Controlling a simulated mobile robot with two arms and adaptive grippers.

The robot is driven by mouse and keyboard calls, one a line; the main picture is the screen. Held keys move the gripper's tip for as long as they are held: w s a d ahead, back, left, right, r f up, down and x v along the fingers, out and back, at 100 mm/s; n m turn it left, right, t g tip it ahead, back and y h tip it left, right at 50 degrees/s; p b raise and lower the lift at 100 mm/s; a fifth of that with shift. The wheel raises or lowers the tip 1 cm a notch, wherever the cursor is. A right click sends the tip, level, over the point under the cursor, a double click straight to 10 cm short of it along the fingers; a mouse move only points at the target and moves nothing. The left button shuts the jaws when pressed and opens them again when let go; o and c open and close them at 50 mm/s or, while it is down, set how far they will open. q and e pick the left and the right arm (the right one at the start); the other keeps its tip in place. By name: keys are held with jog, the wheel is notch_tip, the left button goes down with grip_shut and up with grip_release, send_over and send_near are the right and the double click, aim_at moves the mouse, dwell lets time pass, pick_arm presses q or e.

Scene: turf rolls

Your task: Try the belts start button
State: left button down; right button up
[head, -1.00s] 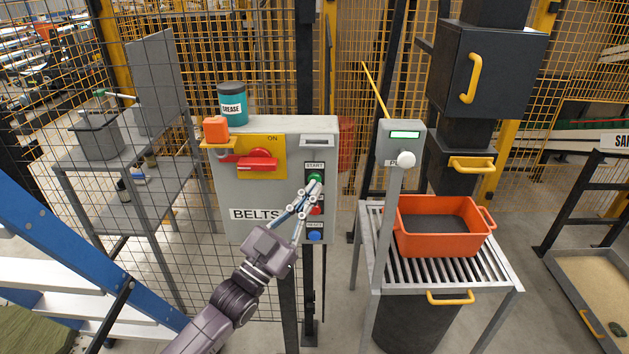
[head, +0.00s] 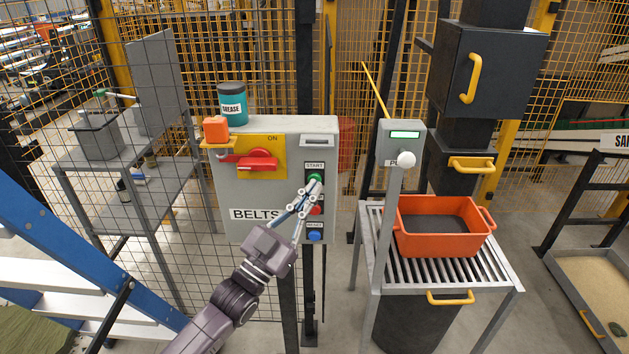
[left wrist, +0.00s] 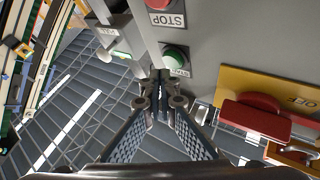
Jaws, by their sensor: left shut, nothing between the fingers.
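The grey belts control box (head: 225,190) stands upright at centre in the head view. On its right side are the green start button (head: 315,177), a red button (head: 316,211) below it and a blue reset button (head: 315,236). My left gripper (head: 314,184) is shut and empty, its fingertips at the start button and covering part of it. The left wrist view shows the start button (left wrist: 175,57) just beyond my left fingertips (left wrist: 160,78); I cannot tell whether they touch. The red stop button (left wrist: 158,4) is at that view's top edge. My right gripper is out of view.
A red switch handle (head: 257,160) on a yellow plate and an orange block (head: 215,129) are on the box's left. A grease tin (head: 232,104) stands on top. A grey post (head: 384,220) and a roller table with an orange tray (head: 440,243) stand right.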

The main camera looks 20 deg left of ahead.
pick_arm(q)
jog(key=shift+w+a, duration=0.1)
jog(key=shift+w, duration=0.25)
jog(key=shift+w+a, duration=0.1)
jog(key=shift+w, duration=0.3)
dwell(0.6)
dwell(0.3)
jog(key=shift+s+d, duration=0.25)
jog(key=shift+s, duration=0.6)
jog(key=s+p, duration=0.1)
jog(key=s, duration=0.1)
jog(key=s+d+p, duration=0.1)
jog(key=s, duration=0.1)
jog(key=shift+s+d+p, duration=0.15)
jog(key=shift+s+p, duration=0.2)
jog(key=shift+s, duration=0.05)
